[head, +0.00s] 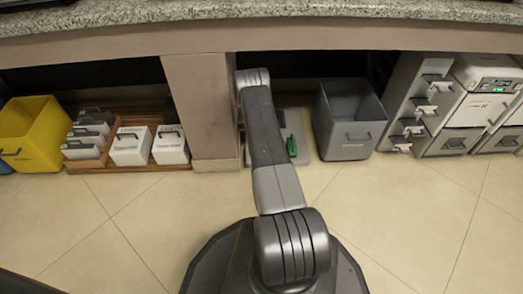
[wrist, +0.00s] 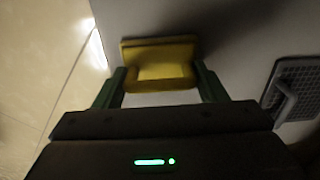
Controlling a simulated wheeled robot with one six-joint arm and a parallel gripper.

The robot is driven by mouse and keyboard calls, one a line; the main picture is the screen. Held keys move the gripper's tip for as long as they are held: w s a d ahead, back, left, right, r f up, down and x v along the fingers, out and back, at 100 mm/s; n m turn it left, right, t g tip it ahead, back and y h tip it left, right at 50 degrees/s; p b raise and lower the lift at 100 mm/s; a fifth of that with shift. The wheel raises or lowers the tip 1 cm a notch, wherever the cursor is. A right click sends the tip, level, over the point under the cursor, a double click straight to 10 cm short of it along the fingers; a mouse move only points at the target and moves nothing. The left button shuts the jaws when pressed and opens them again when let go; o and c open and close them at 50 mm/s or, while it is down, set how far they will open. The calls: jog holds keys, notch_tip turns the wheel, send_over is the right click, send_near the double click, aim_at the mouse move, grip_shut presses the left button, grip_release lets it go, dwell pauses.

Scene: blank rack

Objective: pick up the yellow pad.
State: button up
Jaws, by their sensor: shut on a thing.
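The yellow pad (wrist: 158,52) shows in the wrist view, a small block with a raised upper edge. My gripper (wrist: 162,78) has its two green fingers on either side of the pad and is shut on it. Below the pad is a plain grey surface (wrist: 225,35); I cannot tell whether the pad touches it. In the head view my arm hides the pad, and only a green part of my gripper (head: 291,146) shows beside the arm, under the counter.
A grey bin (head: 348,125) stands right of my arm, with grey and white units (head: 480,105) beyond it. A pillar (head: 205,110) stands close on the left, then white boxes (head: 130,147) on a wooden rack and a yellow bin (head: 32,135). The stone counter (head: 330,10) hangs above.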

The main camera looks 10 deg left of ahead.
jog(key=shift+w+d+r+p, duration=0.1)
jog(key=shift+d+r+p, duration=0.1)
jog(key=shift+r+p, duration=0.5)
notch_tip(320, 180, up, 11)
jog(key=p, duration=0.4)
jog(key=w+d+p, duration=0.1)
jog(key=w+d, duration=0.1)
jog(key=d, duration=0.7)
jog(key=w+d+p, duration=0.1)
jog(key=w+d, duration=0.2)
jog(key=d, duration=0.7)
jog(key=shift+w+f+p, duration=0.15)
jog(key=shift+f+p, duration=0.25)
jog(key=shift+f, duration=0.05)
jog(key=shift+a, duration=0.1)
jog(key=shift+o, duration=1)
jog(key=shift+c, duration=0.4)
